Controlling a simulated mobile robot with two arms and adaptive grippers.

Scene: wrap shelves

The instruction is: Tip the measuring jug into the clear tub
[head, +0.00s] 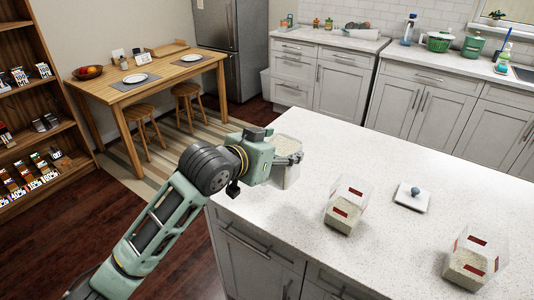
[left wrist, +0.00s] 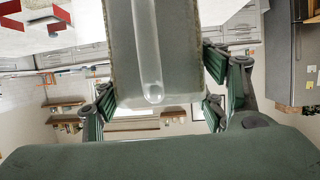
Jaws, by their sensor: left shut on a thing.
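My left gripper (head: 287,158) is shut on the measuring jug (head: 291,178), a clear, squarish vessel with pale grainy contents, at the left end of the island counter. The jug looks about upright; I cannot tell whether its base touches the counter. In the left wrist view the jug (left wrist: 123,50) fills the space between the green fingers (left wrist: 160,95), with a pale rounded strip down its face. A clear tub (head: 344,222) with red labels and pale grain low inside stands right of the jug, apart from it. A similar tub (head: 470,268) stands farther right. My right gripper is not in view.
A white square lid with a blue-grey knob (head: 415,190) lies between and behind the tubs. The speckled white counter (head: 400,255) is otherwise clear. A wooden table (head: 130,92) and shelves (head: 40,130) stand to the left; kitchen cabinets (head: 440,105) line the back.

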